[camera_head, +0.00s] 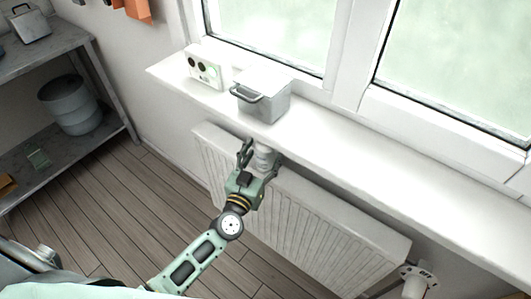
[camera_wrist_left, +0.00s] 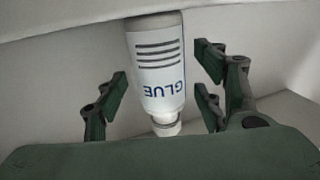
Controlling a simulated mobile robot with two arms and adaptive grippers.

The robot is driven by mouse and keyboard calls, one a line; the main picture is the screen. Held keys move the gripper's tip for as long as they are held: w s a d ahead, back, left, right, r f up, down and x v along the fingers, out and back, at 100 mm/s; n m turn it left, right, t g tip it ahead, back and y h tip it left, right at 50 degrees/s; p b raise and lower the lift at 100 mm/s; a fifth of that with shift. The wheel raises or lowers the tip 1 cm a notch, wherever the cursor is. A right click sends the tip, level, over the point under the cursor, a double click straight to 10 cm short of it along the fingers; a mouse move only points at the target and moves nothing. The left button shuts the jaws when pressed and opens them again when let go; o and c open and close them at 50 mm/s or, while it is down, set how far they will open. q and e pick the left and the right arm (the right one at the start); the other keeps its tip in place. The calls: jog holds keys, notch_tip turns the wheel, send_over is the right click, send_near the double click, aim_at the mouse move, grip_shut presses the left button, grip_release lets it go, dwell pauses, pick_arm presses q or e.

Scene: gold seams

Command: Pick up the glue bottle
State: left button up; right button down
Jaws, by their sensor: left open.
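The glue bottle (camera_wrist_left: 157,75) is white with blue GLUE lettering and dark lines. In the left wrist view it appears upside down, its cap toward the bottom of the picture. In the head view the bottle (camera_head: 263,156) shows as a small pale shape by the sill's front edge, partly hidden by my gripper. My left gripper (camera_head: 260,160) is open, with its fingers on either side of the bottle. The left wrist view shows gaps between the bottle and the fingers of the gripper (camera_wrist_left: 163,88). My right gripper is not in view.
A grey lidded metal box (camera_head: 262,97) and a white device with dark dials (camera_head: 204,68) stand on the white windowsill (camera_head: 370,155). A ribbed radiator (camera_head: 320,225) is below. A metal shelf (camera_head: 110,134) holds a grey drum (camera_head: 70,104). The sill's right part is clear.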

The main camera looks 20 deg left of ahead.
pick_arm(q)
jog(key=shift+w, duration=0.95)
jog(key=shift+s, duration=0.1)
jog(key=c, duration=1.4)
jog(key=shift+c, duration=0.5)
jog(key=shift+r, duration=0.1)
